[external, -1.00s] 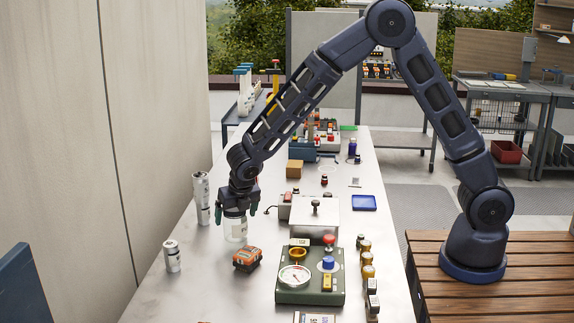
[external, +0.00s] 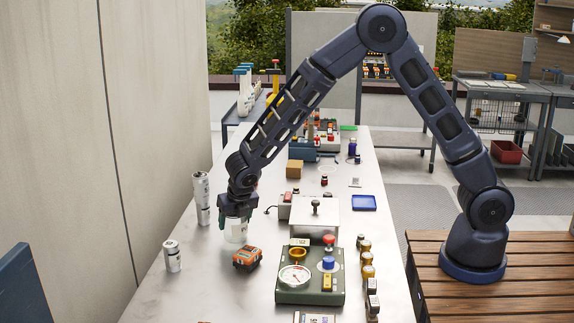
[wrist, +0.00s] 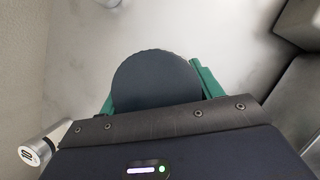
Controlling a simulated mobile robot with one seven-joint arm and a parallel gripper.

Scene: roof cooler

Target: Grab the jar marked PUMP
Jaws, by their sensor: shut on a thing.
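A clear jar with a pale label (external: 236,231) stands upright on the metal table, left of the middle; the writing on it is too small to read. My gripper (external: 237,213) is over it from above, with its green fingers shut on the jar's upper part. In the wrist view the jar's round dark lid (wrist: 155,82) sits between the two green fingers (wrist: 155,90). The fingers touch or nearly hide the lid's sides. The jar appears to rest on the table.
An orange and black block (external: 247,258) lies just in front of the jar. A white canister (external: 172,256) and a stack of silver cans (external: 201,199) stand to the left. A lidded metal box (external: 315,217) and a green gauge unit (external: 310,288) stand to the right.

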